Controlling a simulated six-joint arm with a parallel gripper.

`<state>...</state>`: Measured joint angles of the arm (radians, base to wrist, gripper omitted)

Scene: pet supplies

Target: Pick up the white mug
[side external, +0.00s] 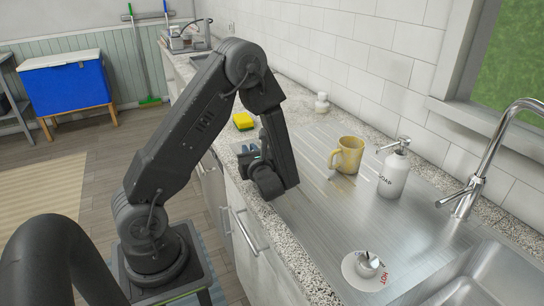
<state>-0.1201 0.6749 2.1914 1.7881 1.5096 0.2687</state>
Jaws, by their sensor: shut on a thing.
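My gripper (248,156) is low at the counter's front edge, left of the metal drainboard, partly hidden behind my own wrist. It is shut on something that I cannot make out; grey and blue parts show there. I see no mug that is clearly white. A yellow mug (348,156) stands upright on the drainboard, right of my gripper and apart from it, its handle to the left.
A white soap dispenser (395,172) stands right of the yellow mug. A yellow sponge (243,121) and a small white jar (321,103) are farther back. A white disc marked HOT (356,279) lies near the sink (480,280). The drainboard's middle is clear.

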